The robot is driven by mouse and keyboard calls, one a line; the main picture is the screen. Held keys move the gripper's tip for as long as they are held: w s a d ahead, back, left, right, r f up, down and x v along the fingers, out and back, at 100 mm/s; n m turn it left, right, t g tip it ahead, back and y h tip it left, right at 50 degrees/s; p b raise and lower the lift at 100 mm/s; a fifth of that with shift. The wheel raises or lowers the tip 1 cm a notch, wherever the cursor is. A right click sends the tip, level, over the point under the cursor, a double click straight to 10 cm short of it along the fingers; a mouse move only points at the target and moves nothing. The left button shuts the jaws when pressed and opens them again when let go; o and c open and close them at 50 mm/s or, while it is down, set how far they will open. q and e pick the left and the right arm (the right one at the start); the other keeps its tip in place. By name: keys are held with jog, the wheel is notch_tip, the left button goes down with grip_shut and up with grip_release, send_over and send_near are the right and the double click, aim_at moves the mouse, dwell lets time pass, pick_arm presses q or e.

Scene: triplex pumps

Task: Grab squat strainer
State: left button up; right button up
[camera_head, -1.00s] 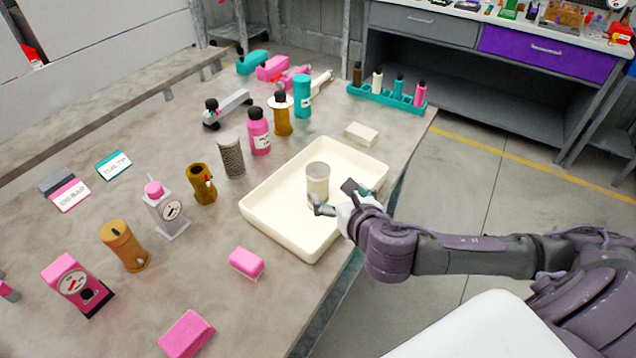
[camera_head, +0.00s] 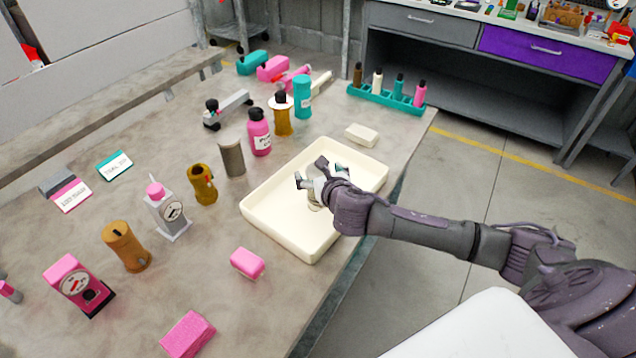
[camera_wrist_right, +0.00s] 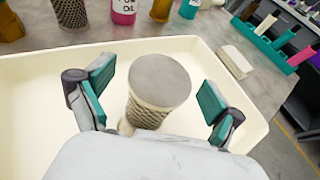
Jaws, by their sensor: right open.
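A squat mesh strainer (camera_wrist_right: 158,92) with a flat grey top stands upright in the cream tray (camera_head: 270,222). In the right wrist view it sits between the two teal-padded fingers of my right gripper (camera_wrist_right: 155,88), with a gap on both sides. In the head view my right gripper (camera_head: 311,172) is over the tray, open, and hides most of the strainer (camera_head: 314,201). A taller grey mesh cylinder (camera_head: 232,158) stands on the table left of the tray. My left gripper is not in view.
A pink bottle (camera_head: 259,132), brown cups and gauges stand left of the tray. A cream block (camera_head: 361,135) lies behind it, near a teal rack (camera_head: 388,97) of small bottles. Pink blocks (camera_head: 247,262) lie in front. The tray's low wall surrounds the strainer.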

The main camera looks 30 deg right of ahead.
jog(key=shift+w+f, duration=0.1)
jog(key=shift+w, duration=0.25)
jog(key=c, duration=1.1)
jog(key=shift+c, duration=1)
